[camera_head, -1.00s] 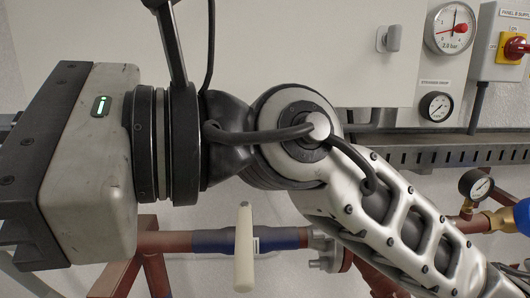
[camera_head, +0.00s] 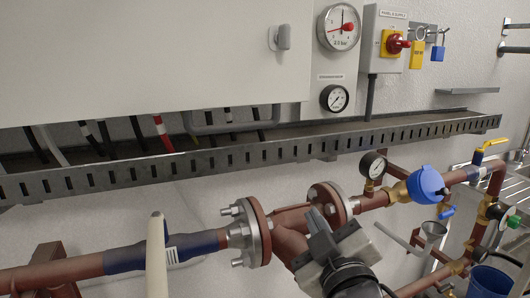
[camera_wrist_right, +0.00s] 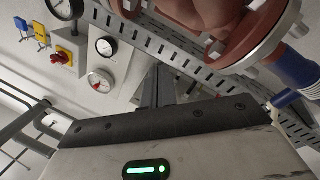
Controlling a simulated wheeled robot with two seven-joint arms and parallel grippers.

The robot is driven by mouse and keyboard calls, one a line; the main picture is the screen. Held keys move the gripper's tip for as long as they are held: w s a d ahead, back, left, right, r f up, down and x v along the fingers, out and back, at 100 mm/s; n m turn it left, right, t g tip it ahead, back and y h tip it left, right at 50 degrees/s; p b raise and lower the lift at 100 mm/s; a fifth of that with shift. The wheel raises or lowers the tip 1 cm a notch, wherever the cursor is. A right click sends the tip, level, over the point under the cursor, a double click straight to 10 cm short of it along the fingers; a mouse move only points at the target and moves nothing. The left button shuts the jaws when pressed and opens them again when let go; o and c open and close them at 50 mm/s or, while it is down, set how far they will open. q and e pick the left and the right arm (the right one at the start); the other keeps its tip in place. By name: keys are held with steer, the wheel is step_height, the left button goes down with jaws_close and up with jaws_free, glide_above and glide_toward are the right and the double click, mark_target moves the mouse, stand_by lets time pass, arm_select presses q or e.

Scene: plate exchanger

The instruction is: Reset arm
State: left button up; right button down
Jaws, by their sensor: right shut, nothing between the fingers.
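My right gripper (camera_head: 318,222) rises from the bottom of the head view, right of centre, with its two dark fingers together and nothing between them. It is in front of the red-brown flanged pipe (camera_head: 290,217); I cannot tell the gap, and it hides part of that pipe. In the right wrist view the closed fingers (camera_wrist_right: 157,88) point toward the wall, with the grey perforated tray close behind them in the picture. My left gripper is not in view.
A perforated cable tray (camera_head: 240,157) runs along the wall below a pale cabinet (camera_head: 140,55). A pressure gauge (camera_head: 373,166), a blue-capped fitting (camera_head: 426,185) and a yellow-handled valve (camera_head: 490,145) are right. A sink (camera_head: 520,165) is at far right.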

steer(key=s+d+f+m+g+h, duration=0.15)
steer(key=s+d+f+g, duration=0.25)
steer(key=f, duration=0.5)
steer(key=s+d+f+m+g+h, duration=0.1)
steer(key=s+d+f+m+g, duration=0.3)
steer(key=f, duration=0.5)
steer(key=s+d+f+m+g, duration=0.1)
steer(key=s+d+f+g, duration=0.1)
steer(key=s+f+g, duration=0.45)
steer(key=s+d+f+m+g, duration=0.1)
steer(key=s+d+f, duration=0.15)
steer(key=s, duration=0.75)
steer(key=w+a+f+t+y, duration=0.2)
steer(key=w+a+f+t, duration=0.3)
steer(key=f+t, duration=0.2)
steer(key=shift+w+a+f, duration=0.3)
steer(key=shift+w+f, duration=0.1)
steer(key=shift+f, duration=0.45)
steer(key=shift+n, duration=0.25)
